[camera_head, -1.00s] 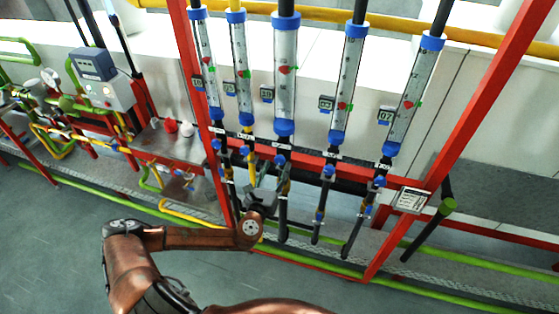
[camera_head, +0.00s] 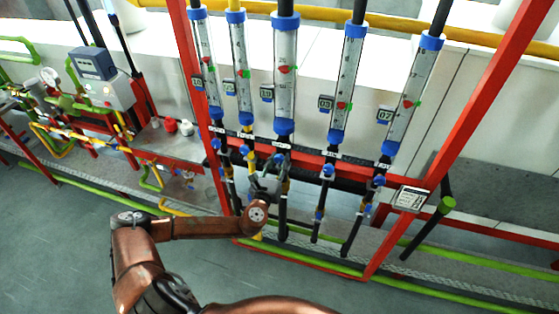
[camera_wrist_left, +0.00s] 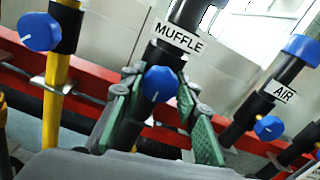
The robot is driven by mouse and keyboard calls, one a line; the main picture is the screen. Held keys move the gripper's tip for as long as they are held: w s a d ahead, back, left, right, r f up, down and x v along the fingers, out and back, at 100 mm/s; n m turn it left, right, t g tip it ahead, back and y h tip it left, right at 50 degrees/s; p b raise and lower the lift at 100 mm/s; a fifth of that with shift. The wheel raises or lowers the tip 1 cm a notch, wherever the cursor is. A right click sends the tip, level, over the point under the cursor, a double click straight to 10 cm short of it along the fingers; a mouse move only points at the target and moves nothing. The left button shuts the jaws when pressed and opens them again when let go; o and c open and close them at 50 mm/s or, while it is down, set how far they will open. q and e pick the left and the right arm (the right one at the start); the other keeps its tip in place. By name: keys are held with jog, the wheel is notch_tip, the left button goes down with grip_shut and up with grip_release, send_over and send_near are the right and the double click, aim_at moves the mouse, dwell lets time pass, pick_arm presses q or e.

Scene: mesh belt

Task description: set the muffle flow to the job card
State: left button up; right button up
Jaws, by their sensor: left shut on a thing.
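The MUFFLE tube (camera_head: 285,80) is the middle one of several clear flow tubes, with a red float beside a green marker. Its small display (camera_head: 266,95) is too small to read surely. The blue MUFFLE knob (camera_wrist_left: 158,83) sits below the white MUFFLE label (camera_wrist_left: 180,37) in the left wrist view. My left gripper (camera_head: 272,168) is at this knob, its green-padded fingers (camera_wrist_left: 160,90) shut on it from both sides. In the head view the gripper partly hides the valve. The job card (camera_head: 411,199) hangs on the red frame at right; its text is unreadable. My right gripper is out of view.
The AIR knob (camera_wrist_left: 269,127) is to the right in the left wrist view, and another blue knob (camera_wrist_left: 40,32) on a yellow pipe is to the left. A red crossbar (camera_head: 320,157) runs behind the valves. Open floor (camera_head: 60,240) lies at lower left.

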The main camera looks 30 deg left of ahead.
pick_arm(q)
jog(key=c, duration=0.5)
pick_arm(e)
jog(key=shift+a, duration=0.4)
pick_arm(q)
jog(key=shift+o, duration=0.2)
jog(key=shift+f+n, duration=0.1)
jog(key=shift+n, duration=0.3)
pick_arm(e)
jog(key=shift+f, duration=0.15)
pick_arm(q)
jog(key=n+b, duration=0.1)
jog(key=n, duration=0.1)
jog(key=shift+n, duration=0.3)
jog(key=n, duration=0.3)
jog(key=shift+b, duration=0.3)
jog(key=shift+n, duration=1.3)
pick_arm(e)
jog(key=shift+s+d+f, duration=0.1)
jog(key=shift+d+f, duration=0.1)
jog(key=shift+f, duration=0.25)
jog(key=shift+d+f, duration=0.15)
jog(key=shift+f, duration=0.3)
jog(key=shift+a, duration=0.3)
